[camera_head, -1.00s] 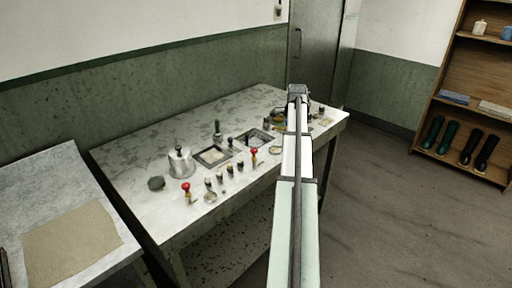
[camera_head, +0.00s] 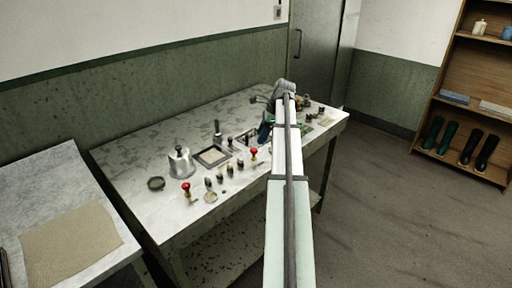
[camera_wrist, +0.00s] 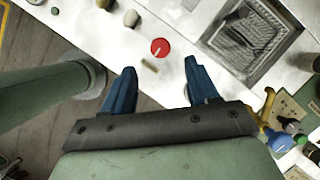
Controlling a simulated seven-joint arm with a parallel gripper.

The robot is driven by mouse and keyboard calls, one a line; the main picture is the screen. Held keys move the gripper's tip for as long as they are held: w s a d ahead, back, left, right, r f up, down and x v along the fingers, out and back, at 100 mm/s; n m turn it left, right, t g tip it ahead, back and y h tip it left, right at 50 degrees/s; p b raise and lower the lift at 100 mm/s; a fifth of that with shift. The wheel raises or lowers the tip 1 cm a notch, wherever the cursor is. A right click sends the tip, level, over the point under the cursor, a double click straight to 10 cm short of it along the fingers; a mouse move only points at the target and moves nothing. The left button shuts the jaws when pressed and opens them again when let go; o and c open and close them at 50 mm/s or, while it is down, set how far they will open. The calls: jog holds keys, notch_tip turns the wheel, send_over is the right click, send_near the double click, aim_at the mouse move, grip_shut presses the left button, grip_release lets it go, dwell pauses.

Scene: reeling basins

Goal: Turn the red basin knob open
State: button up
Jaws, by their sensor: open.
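Two red knobs stand on the table in the head view: one near the front left (camera_head: 186,187), one farther right (camera_head: 254,152) in front of a sunken basin (camera_head: 242,138). One round red knob (camera_wrist: 160,47) shows in the wrist view, beside a basin with a mesh-like floor (camera_wrist: 252,42). My gripper (camera_wrist: 160,78) is open and empty; its two blue fingers are spread, with the red knob beyond their tips and between their lines. The fingers look apart from the knob. In the head view my gripper (camera_head: 265,133) is over the right basin and hides part of it.
A metal pot (camera_head: 181,163) and another square basin (camera_head: 212,156) are to the left. Several small dark knobs (camera_head: 220,177) line the table front. Yellow and blue fittings (camera_wrist: 272,120) lie right of my gripper in the wrist view. The table's back left is clear.

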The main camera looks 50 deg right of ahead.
aim_at(254, 149)
jog(key=x, duration=0.6)
jog(key=shift+w+a+f, duration=0.1)
jog(key=shift+f, duration=0.3)
jog(key=shift+c, duration=0.2)
jog(key=c, duration=1)
